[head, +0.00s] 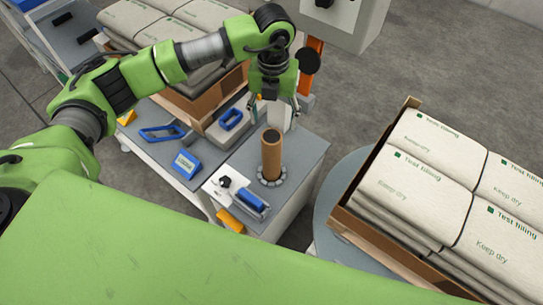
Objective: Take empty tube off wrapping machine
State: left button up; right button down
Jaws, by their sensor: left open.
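A brown cardboard tube (271,157) stands upright on a round grey base (272,181) at the top of the wrapping machine (302,163). Its dark hollow end faces up. My left gripper (272,107) is open, pointing down above and slightly behind the tube's top in the picture. Its fingers are spread and nothing is between them. I cannot tell whether they touch the tube, but they look apart from it. My right gripper is not in view.
A cardboard tray of white sacks (427,180) stands on a round grey table (326,198) at right. More sacks (200,20) fill a box behind my left arm. A blue tape dispenser (250,201), a blue device (185,164) and blue frames (161,133) lie around the tube.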

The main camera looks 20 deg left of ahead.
aim_at(272, 135)
pick_arm(q)
notch_tip(272, 135, down, 8)
jog(key=shift+a+p, duration=0.1)
jog(key=shift+p, duration=0.4)
jog(key=shift+s+f, duration=0.2)
jog(key=shift+f, duration=0.35)
jog(key=f, duration=0.1)
jog(key=f+p, duration=0.1)
jog(key=f, duration=0.1)
jog(key=shift+s+f, duration=0.3)
jog(key=shift+w+f, duration=0.1)
jog(key=shift+f, duration=0.3)
jog(key=shift+c, duration=0.4)
jog(key=c, duration=1.2)
